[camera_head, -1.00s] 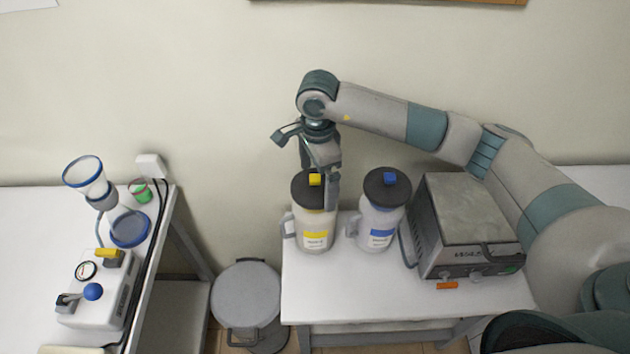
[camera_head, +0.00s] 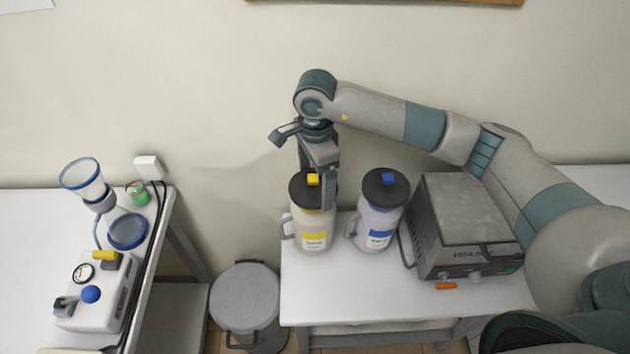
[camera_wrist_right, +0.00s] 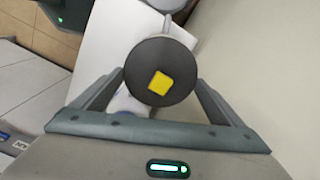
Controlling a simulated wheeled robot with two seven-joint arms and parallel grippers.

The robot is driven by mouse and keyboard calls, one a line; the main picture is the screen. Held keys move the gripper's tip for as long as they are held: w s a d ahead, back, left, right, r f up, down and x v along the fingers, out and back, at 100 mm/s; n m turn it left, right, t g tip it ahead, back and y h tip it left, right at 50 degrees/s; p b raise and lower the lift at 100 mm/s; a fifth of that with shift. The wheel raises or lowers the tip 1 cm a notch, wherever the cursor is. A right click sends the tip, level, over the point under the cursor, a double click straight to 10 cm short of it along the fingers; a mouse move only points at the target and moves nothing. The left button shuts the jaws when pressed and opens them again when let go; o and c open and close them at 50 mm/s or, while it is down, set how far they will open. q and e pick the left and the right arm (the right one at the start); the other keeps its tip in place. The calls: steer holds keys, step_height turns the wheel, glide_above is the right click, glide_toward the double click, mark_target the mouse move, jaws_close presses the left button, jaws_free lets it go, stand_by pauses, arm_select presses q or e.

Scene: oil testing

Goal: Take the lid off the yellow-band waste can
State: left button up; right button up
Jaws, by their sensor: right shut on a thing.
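The yellow-band waste can (camera_head: 313,230) stands upright at the left end of the right-hand table. It has a pale body, a side handle and a yellow label. Its round black lid (camera_head: 300,196) with a yellow knob (camera_head: 313,179) sits on its top. My right gripper (camera_head: 315,187) comes down from above and is shut on the lid, one finger on each side. In the right wrist view the lid (camera_wrist_right: 142,68) lies between the fingers, yellow knob facing the camera, hiding most of the can. My left gripper is not in view.
A similar can (camera_head: 378,218) with a blue knob and label stands close on the right. A grey boxy device (camera_head: 470,215) stands beyond it. A grey bin (camera_head: 246,300) is on the floor. The left table (camera_head: 30,235) holds a funnel and a small instrument.

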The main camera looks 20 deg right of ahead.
mark_target(315, 177)
steer(key=shift+r+b, duration=0.5)
steer(key=shift+r, duration=0.1)
step_height(315, 177, up, 2)
steer(key=shift+r+b, duration=0.15)
steer(key=shift+b, duration=0.6)
arm_select(q)
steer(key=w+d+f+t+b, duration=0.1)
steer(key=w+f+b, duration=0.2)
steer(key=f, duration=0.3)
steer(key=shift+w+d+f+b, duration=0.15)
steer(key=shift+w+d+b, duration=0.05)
steer(key=shift+b, duration=0.55)
arm_select(e)
steer(key=s+d+r, duration=0.7)
steer(key=d, duration=0.1)
steer(key=shift+s+d, duration=0.35)
steer(key=shift+s, duration=0.05)
